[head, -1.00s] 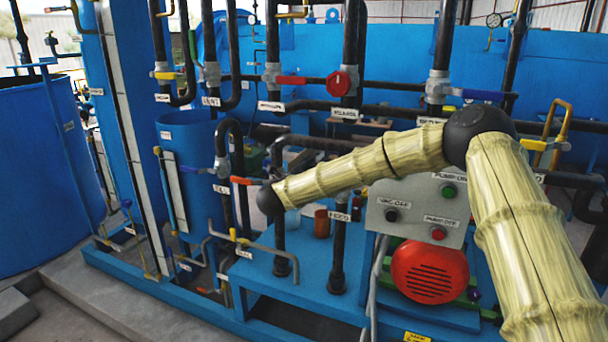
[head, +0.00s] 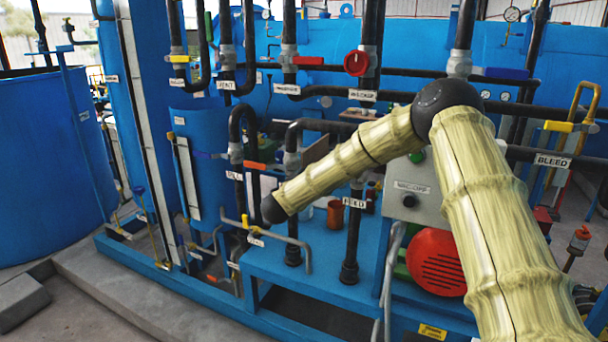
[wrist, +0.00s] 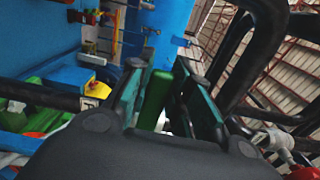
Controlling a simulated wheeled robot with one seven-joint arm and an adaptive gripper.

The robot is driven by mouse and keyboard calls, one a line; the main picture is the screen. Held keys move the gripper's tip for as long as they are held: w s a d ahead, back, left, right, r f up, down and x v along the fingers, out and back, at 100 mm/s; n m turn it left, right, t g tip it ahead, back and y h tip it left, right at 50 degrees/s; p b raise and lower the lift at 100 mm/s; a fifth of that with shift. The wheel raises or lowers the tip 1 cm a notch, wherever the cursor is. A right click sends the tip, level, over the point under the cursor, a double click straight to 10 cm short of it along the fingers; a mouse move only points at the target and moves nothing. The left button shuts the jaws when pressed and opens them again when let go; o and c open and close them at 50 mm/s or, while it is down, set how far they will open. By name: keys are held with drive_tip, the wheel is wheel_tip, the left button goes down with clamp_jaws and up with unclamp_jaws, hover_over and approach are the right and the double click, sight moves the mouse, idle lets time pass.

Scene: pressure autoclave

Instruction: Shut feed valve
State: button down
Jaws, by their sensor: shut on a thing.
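In the wrist view my gripper (wrist: 158,70) has its two dark green fingers on either side of a green handle (wrist: 154,103). The fingers are closed on this handle, which stands lengthwise between them. In the head view the FEED label (head: 355,203) hangs on a black vertical pipe (head: 351,245) above the blue skid. No feed valve handle can be made out there, and my forearm crosses in front of the upper pipework. My gripper is hidden in the head view, so I cannot tell there where it meets the valve.
A grey control box (head: 408,188) and a red motor cover (head: 437,262) stand close to my arm on the right. An orange handle (head: 254,165) sits by the FILL label. A red round knob (head: 357,63) is above. Concrete floor (head: 110,312) is free at front left.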

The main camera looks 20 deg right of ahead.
drive_tip(key=shift+f, duration=0.4)
drive_tip(key=c, duration=1.3)
unclamp_jaws()
drive_tip(key=shift+r, duration=0.1)
drive_tip(key=v, duration=1.2)
drive_tip(key=shift+n, duration=0.3)
